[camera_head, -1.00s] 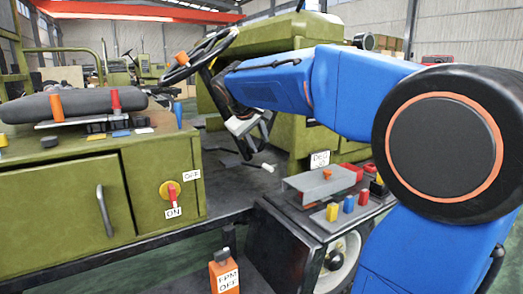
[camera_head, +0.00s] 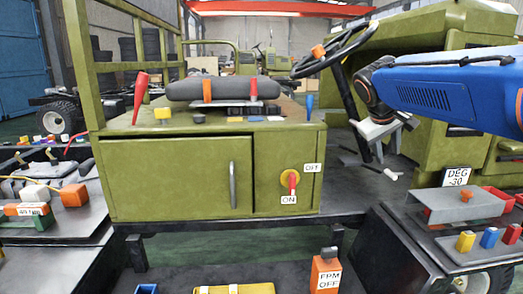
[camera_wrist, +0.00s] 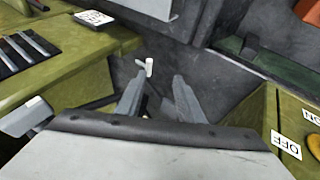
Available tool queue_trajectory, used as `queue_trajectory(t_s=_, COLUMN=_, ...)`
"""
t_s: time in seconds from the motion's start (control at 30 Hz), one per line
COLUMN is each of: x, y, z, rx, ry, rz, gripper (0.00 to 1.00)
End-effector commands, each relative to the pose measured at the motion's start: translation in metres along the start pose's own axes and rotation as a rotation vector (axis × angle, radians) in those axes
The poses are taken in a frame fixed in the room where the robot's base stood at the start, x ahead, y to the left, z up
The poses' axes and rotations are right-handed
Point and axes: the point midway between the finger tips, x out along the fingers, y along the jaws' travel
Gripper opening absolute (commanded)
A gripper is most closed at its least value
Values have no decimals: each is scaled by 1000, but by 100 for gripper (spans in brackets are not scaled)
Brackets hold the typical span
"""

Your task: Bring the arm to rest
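My blue arm (camera_head: 435,97) reaches in from the right edge of the head view. My gripper (camera_head: 384,140) hangs at its end, below and right of the steering wheel (camera_head: 338,50), over the vehicle's floor. In the wrist view, the two grey fingers of my gripper (camera_wrist: 157,88) stand apart with nothing between them. A small white-tipped lever (camera_wrist: 149,67) shows just beyond the fingertips, on or near the dark floor; contact cannot be told.
The olive cabinet (camera_head: 180,180) with its red ON/OFF switch (camera_head: 292,181) stands left of the arm. A grey box (camera_head: 457,207) and colored blocks lie on a dark bench at the right. An orange FPM OFF block (camera_head: 325,274) is low in front. Open floor shows between cabinet and bench.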

Motion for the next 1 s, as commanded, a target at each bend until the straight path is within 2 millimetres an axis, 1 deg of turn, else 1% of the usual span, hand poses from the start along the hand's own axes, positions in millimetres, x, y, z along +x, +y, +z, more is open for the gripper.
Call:
queue_trajectory(t_s=0.03, x=-3, y=-9, z=18, rx=9, ry=3, rz=-23, gripper=34)
queue_trajectory(t_s=0.33, x=-7, y=-78, z=126, rx=77, ry=10, rz=-188, gripper=34)
queue_trajectory(t_s=0.5, x=-4, y=-120, z=186, rx=122, ry=12, rz=-278, gripper=34)
queue_trajectory(t_s=0.57, x=-2, y=-135, z=207, rx=139, ry=12, rz=-310, gripper=34)
queue_trajectory(t_s=0.6, x=-1, y=-146, z=221, rx=150, ry=13, rz=-330, gripper=34)
queue_trajectory(t_s=0.7, x=4, y=-170, z=254, rx=179, ry=13, rz=-378, gripper=34)
queue_trajectory(t_s=0.83, x=9, y=-196, z=287, rx=211, ry=12, rz=-428, gripper=34)
queue_trajectory(t_s=0.9, x=12, y=-206, z=299, rx=223, ry=13, rz=-447, gripper=34)
queue_trajectory(t_s=1.0, x=14, y=-215, z=309, rx=236, ry=12, rz=-465, gripper=34)
